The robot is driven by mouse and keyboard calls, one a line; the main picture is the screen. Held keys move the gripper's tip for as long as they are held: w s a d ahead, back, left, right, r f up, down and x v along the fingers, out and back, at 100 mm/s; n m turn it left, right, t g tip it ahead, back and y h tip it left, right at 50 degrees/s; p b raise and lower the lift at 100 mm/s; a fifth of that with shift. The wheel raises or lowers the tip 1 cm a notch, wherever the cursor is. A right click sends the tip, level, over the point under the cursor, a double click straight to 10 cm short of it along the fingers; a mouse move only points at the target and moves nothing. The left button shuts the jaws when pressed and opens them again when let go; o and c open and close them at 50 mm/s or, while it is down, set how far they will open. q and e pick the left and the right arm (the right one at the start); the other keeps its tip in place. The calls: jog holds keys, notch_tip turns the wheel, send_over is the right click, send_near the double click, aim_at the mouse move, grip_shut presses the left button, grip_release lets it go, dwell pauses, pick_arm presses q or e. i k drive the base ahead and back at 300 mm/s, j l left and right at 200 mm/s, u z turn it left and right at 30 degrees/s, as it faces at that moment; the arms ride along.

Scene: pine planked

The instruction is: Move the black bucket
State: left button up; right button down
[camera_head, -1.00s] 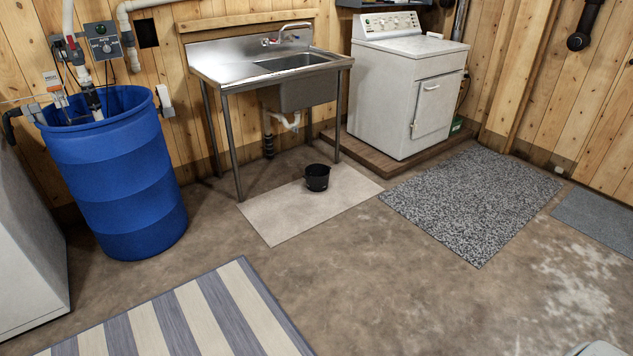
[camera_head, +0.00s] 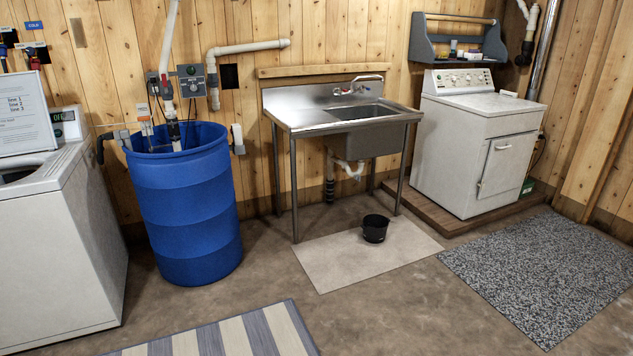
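The black bucket (camera_head: 375,229) is small and stands upright on a pale mat (camera_head: 325,265) on the floor. It is in front of the steel sink table (camera_head: 298,118), near that table's front right leg. Its rim is open at the top and its outside is in plain view. Neither of my grippers shows in the head view.
A blue barrel (camera_head: 188,205) stands left of the sink, beside a white washer (camera_head: 65,230). A white dryer (camera_head: 470,150) sits on a low wooden platform (camera_head: 455,225) at right. A speckled rug (camera_head: 550,270) and striped rug (camera_head: 235,335) lie on the floor. Bare concrete (camera_head: 400,315) lies between them.

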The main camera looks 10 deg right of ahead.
aim_at(375, 229)
jog(key=i+l+z, duration=0.35)
jog(key=i, duration=0.5)
jog(key=i+z, duration=0.4)
jog(key=i, duration=0.45)
